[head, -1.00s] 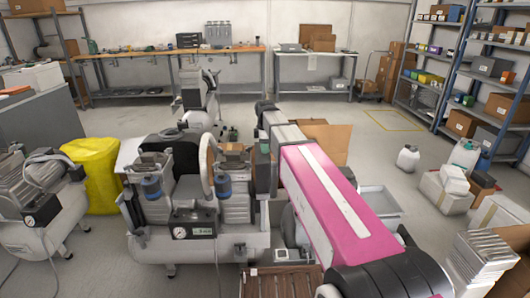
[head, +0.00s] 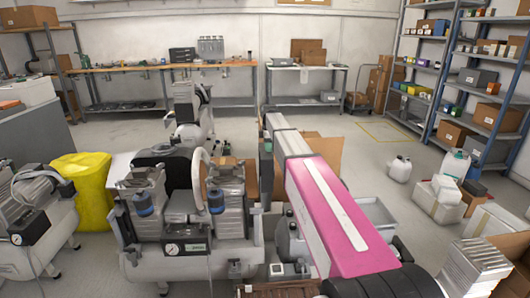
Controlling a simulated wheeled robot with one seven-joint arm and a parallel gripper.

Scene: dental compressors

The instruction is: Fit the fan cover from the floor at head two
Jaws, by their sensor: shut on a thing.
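A compressor with two ribbed grey heads stands in front of me on a white tank (head: 150,262). One head (head: 146,205) is at the left and the other head (head: 228,200) at the right, with blue-grey canisters in front. A pale round rim (head: 198,180), seen nearly edge-on, stands upright between the heads; I cannot tell whether it touches either. My pink-panelled arm reaches in from the lower right. My gripper (head: 265,165) shows as dark upright parts just right of the right head. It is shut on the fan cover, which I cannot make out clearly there.
A yellow covered object (head: 82,190) and another compressor (head: 35,225) stand at the left. One more compressor (head: 188,115) stands behind. An open cardboard box (head: 318,150) and a grey tray (head: 378,215) lie beyond my arm.

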